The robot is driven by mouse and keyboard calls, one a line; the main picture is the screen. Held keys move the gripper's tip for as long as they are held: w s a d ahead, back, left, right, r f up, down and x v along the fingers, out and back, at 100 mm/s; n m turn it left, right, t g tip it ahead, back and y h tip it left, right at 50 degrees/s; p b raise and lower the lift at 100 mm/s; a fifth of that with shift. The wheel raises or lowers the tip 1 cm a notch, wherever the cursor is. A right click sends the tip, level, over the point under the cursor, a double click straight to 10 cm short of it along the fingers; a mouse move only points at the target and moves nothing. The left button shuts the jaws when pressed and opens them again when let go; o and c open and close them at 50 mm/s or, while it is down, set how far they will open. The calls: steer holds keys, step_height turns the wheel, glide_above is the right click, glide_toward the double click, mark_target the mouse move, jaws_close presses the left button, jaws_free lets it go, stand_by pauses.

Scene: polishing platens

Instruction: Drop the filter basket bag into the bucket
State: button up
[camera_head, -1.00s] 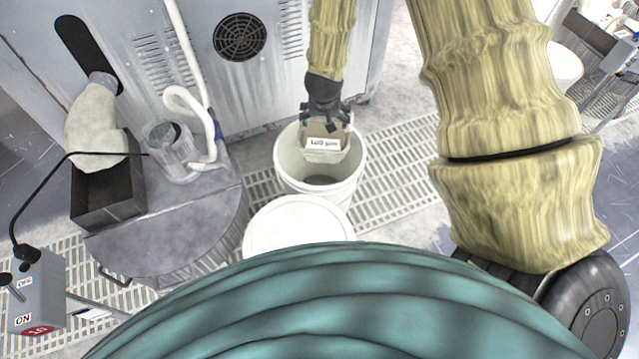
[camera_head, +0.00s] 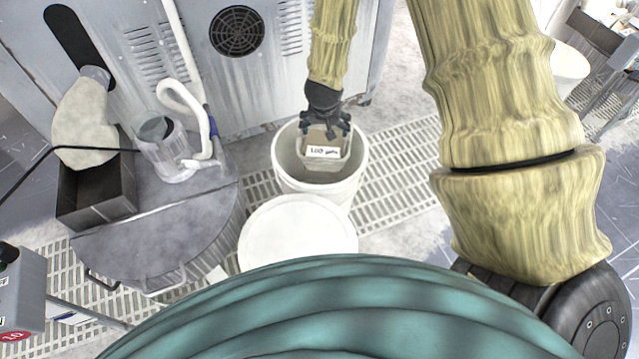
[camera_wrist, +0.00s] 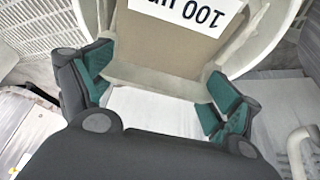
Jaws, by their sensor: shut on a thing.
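The filter basket bag (camera_head: 323,161) is a pale, tapered basket with a tan inside and a white "100" label. It sits within the mouth of the white open bucket (camera_head: 287,172); I cannot tell whether it touches the bucket's floor. My gripper (camera_head: 327,130) comes down from above and is shut on the bag's upper part. In the wrist view the fingers (camera_wrist: 162,88) stand at both sides of the bag (camera_wrist: 165,52), with its label upside down. The bucket's rim (camera_wrist: 268,42) curves around behind it. The bag's underside is hidden.
A white round lid (camera_head: 298,236) is in front of the bucket. A grey drum-like table (camera_head: 165,235) with a clear jar (camera_head: 165,150), a white hose and a dark box (camera_head: 95,195) stands left. A grey machine cabinet (camera_head: 270,85) is behind. Grated floor (camera_head: 400,185) is clear to the right.

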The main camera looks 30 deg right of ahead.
steer(key=o, duration=1.4)
steer(key=shift+o, duration=0.2)
steer(key=shift+r, duration=0.1)
steer(key=v, duration=1.1)
steer(key=shift+s+r, duration=0.2)
steer(key=shift+r, duration=0.15)
steer(key=shift+a, duration=0.1)
